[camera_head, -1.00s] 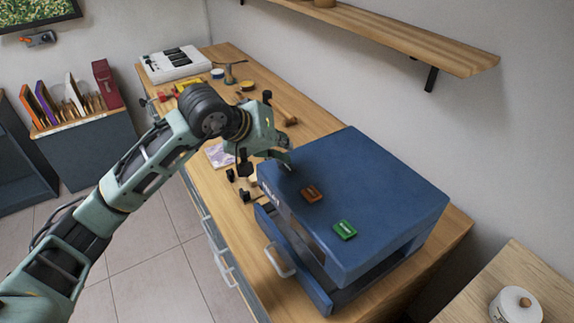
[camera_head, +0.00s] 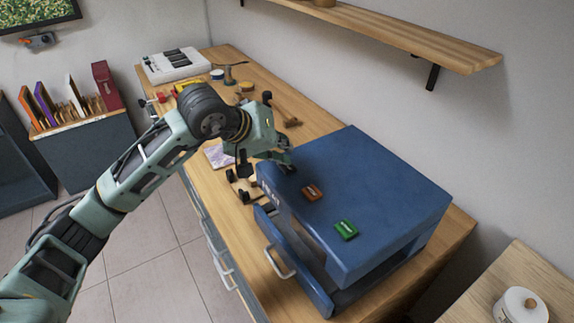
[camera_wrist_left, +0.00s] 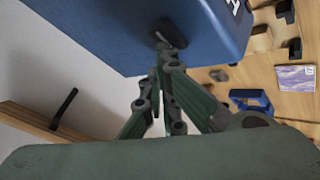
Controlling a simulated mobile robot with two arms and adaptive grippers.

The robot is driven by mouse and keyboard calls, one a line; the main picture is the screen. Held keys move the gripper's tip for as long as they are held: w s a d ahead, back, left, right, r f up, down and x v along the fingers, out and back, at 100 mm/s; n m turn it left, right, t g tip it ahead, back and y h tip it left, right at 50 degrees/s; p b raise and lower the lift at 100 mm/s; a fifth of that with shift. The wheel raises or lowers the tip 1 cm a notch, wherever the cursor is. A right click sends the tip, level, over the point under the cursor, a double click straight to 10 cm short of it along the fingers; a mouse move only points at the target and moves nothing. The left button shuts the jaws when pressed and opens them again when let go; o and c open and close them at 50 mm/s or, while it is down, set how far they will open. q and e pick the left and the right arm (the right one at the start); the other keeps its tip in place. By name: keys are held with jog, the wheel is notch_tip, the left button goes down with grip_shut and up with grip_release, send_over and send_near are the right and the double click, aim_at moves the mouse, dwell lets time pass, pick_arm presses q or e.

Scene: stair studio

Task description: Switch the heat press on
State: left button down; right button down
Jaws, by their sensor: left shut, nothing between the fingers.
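The heat press (camera_head: 370,185) is a blue box on the wooden bench. Its top carries a green switch (camera_head: 346,229) and an orange-brown switch (camera_head: 313,192). My left gripper (camera_head: 287,166) is shut and empty at the far left end of the top, beyond the orange-brown switch. In the left wrist view the closed fingertips (camera_wrist_left: 165,58) are right by a dark raised piece (camera_wrist_left: 172,33) on the blue surface (camera_wrist_left: 105,30). I cannot tell whether they touch it. The gripper mostly hides this piece in the head view. My right gripper is not in view.
A drawer-like blue front with a pale handle (camera_head: 279,262) sticks out at the press's near side. Tools, tape rolls and a white device (camera_head: 175,64) lie farther back on the bench (camera_head: 225,190). A wall shelf (camera_head: 420,43) hangs above. A white pot (camera_head: 520,305) stands at lower right.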

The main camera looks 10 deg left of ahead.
pick_arm(q)
jog(key=shift+f+b, duration=0.25)
jog(key=shift+b, duration=0.05)
jog(key=shift+r, duration=0.1)
dwell(0.3)
jog(key=shift+r, duration=0.6)
notch_tip(320, 180, up, 6)
jog(key=shift+p, duration=1.05)
